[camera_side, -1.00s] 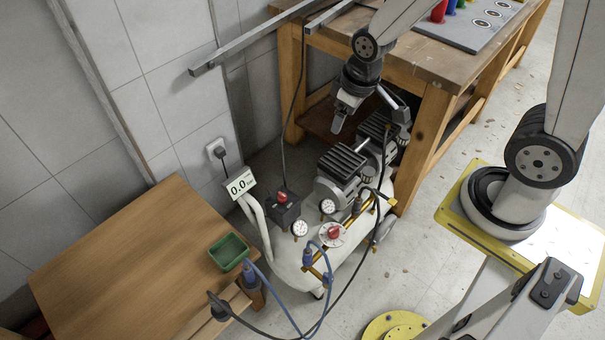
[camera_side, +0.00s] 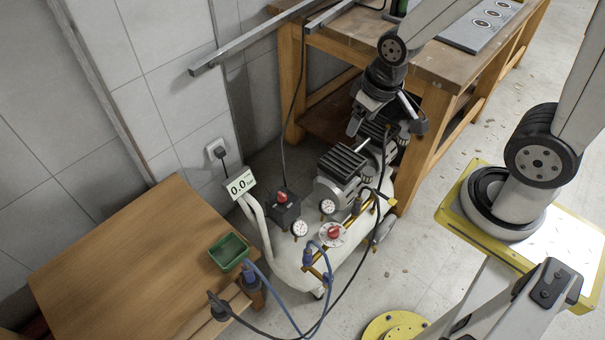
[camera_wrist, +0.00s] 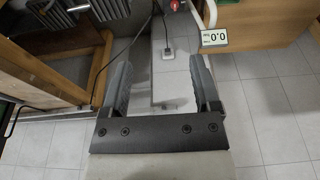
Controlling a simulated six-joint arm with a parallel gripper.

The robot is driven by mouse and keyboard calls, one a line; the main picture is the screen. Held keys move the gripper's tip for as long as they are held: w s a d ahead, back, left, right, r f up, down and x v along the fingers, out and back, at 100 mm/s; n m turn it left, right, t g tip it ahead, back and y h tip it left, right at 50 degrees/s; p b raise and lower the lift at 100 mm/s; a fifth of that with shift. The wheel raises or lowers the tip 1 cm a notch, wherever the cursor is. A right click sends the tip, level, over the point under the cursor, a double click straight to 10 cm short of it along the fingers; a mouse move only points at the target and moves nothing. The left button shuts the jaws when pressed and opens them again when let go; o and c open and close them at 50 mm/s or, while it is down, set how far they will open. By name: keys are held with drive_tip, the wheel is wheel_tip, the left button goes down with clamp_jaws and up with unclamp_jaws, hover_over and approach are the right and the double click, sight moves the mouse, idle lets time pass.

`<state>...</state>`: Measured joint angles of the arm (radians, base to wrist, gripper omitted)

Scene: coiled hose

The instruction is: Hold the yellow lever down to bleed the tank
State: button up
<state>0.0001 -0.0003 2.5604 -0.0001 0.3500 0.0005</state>
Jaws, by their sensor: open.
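The white compressor tank (camera_side: 287,272) stands on the floor between the wooden table and the workbench. Brass-yellow fittings (camera_side: 327,278) show along its side; I cannot tell which of them is the yellow lever. A red knob (camera_side: 333,232) sits on a round plate on the tank, with dial gauges nearby. My gripper (camera_side: 364,124) is above the far end of the compressor, behind the motor, apart from the fittings. In the wrist view its fingers (camera_wrist: 162,90) are spread with nothing between them.
The workbench (camera_side: 440,80) stands close behind and right of my gripper. A wooden table (camera_side: 120,265) with a green tray (camera_side: 229,252) is at left. Blue and dark hoses loop in front of the tank. Open tiled floor (camera_side: 425,240) lies right of the compressor.

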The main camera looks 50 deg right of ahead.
drive_tip(key=shift+w+d, duration=0.1)
drive_tip(key=c, duration=1)
drive_tip(key=shift+w+d+f+n, duration=0.3)
drive_tip(key=shift+d+f, duration=0.1)
clamp_jaws()
drive_tip(key=w+d+f+n+g, duration=0.1)
drive_tip(key=w+d+f+n, duration=0.2)
drive_tip(key=d+f+n, duration=0.85)
drive_tip(key=s+d+f+n, duration=0.3)
drive_tip(key=s+d+f, duration=0.1)
drive_tip(key=f, duration=0.6)
drive_tip(key=s+d+f+n+g, duration=0.1)
drive_tip(key=s+d+f+n, duration=0.2)
drive_tip(key=d+f, duration=0.3)
wheel_tip(320, 180, down, 4)
drive_tip(key=shift+s+d+g, duration=0.25)
drive_tip(key=shift+s+g, duration=0.05)
drive_tip(key=shift+s, duration=0.45)
